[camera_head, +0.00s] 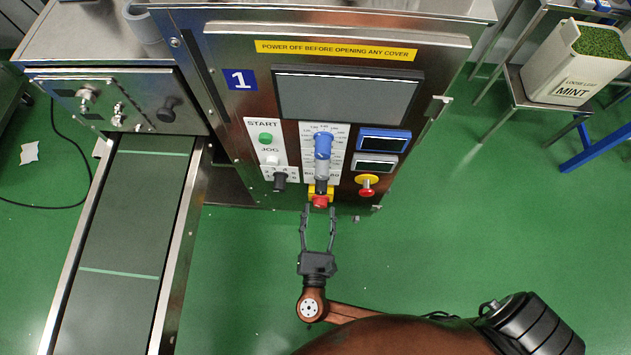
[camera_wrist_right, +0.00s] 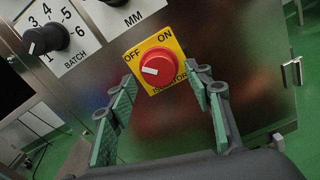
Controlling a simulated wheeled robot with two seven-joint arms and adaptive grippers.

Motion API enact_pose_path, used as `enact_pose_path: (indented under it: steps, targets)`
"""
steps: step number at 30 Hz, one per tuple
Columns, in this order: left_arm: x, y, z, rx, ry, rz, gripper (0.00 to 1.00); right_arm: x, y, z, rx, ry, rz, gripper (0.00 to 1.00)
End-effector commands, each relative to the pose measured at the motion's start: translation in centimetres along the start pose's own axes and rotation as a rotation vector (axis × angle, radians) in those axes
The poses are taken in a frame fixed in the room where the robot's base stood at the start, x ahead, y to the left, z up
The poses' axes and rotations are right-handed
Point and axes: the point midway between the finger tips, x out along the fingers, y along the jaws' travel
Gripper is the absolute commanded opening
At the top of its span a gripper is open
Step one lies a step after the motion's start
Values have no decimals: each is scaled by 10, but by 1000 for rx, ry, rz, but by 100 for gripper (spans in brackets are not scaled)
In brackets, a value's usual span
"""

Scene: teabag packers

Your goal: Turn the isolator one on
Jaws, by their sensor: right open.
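The isolator is a red rotary knob on a yellow plate on the front of machine 1. The red knob (camera_wrist_right: 158,67) shows in the right wrist view, with its white mark pointing left toward OFF; ON is printed at the upper right of the yellow plate (camera_wrist_right: 178,48). In the head view the red knob (camera_head: 319,201) sits low on the panel. My right gripper (camera_head: 318,210) is open just in front of the knob. In the right wrist view its fingers (camera_wrist_right: 160,93) are spread below and to either side of the knob, apart from it. My left gripper is not in view.
A black batch knob (camera_wrist_right: 45,38) is left of the isolator. A conveyor (camera_head: 125,230) runs at the left.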

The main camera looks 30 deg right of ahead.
Motion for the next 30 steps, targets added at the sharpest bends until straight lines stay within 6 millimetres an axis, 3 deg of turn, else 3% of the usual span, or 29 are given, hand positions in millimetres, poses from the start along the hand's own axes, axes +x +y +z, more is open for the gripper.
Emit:
enact_pose_path:
  steps: [12, 30]
  targets:
    - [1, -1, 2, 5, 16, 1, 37, 6, -1, 1, -1, 0, 3, 47]
    - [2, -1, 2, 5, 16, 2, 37, 5, -1, 1, -1, 1, 4, 6]
